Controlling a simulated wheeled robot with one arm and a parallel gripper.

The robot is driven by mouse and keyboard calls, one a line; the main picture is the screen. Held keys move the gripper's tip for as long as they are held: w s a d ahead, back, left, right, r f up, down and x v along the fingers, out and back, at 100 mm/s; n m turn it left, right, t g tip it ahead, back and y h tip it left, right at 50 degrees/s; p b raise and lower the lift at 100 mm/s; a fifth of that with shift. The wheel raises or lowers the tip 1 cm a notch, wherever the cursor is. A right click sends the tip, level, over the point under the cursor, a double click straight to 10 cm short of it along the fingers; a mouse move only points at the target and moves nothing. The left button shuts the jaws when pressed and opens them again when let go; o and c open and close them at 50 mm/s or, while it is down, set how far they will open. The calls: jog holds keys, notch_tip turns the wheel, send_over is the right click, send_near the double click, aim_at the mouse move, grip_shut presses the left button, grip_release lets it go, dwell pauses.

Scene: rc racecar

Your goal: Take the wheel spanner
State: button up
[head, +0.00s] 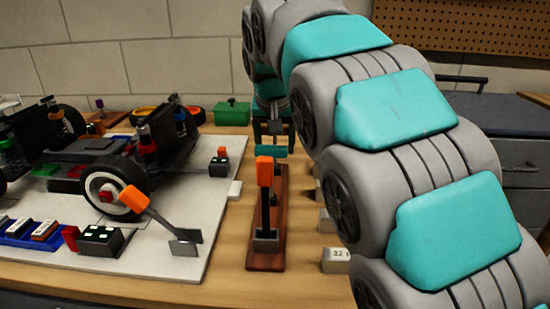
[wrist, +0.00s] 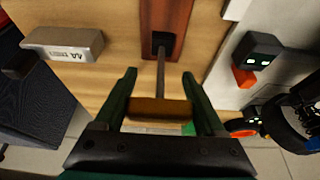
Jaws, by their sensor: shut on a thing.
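My gripper (wrist: 160,84) is shut on the tan-brown handle (wrist: 158,108) of an upright tool, which I take to be the wheel spanner. Its thin grey shaft (wrist: 160,70) runs down to a dark socket (wrist: 161,42) at the far end of a reddish wooden rack (wrist: 188,12). In the head view my gripper (head: 272,128) is over the far end of the rack (head: 281,215), small and partly hidden by my arm. A teal piece (head: 271,151) shows just below it. An orange-handled tool (head: 265,170) stands at the rack's near end.
A model car chassis (head: 95,155) is on a pale mat (head: 175,265) to the left. Another orange-handled tool (head: 135,199) leans near its front wheel. A green box (head: 232,113) stands behind. Labelled blocks (head: 336,260) line the rack's right side.

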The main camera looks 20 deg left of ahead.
jog(key=c, duration=0.6)
